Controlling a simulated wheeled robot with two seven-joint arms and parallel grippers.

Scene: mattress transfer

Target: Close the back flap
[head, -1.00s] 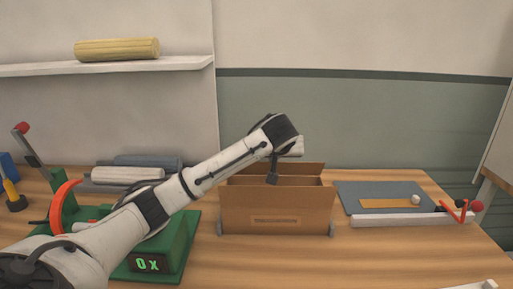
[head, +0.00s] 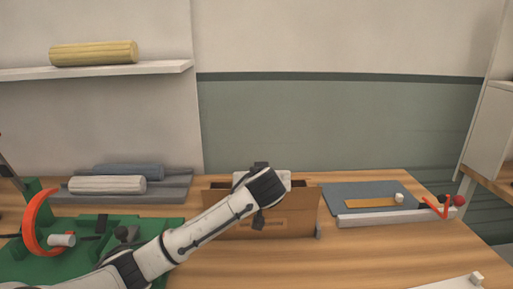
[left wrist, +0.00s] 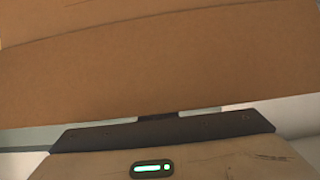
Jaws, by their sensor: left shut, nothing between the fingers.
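The open-topped brown cardboard box (head: 300,222) stands on the table in the head view, its label facing me. My left arm's wrist crosses in front of it and covers the middle of its top. I cannot make out the back flap clearly behind the wrist; no panel stands high above the rear edge. In the left wrist view a brown cardboard panel (left wrist: 170,65) with a crease fills the upper part, close in front of my left gripper (left wrist: 157,118). That gripper is shut and empty; I cannot tell whether it touches the panel. My right gripper is out of view.
A green fixture (head: 165,232) with a red-orange ring (head: 38,222) stands left of the box. Rolls (head: 108,185) lie on a grey tray behind it. A grey mat (head: 345,190) and a white bar (head: 385,217) lie to the right. The table's right front is mostly clear.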

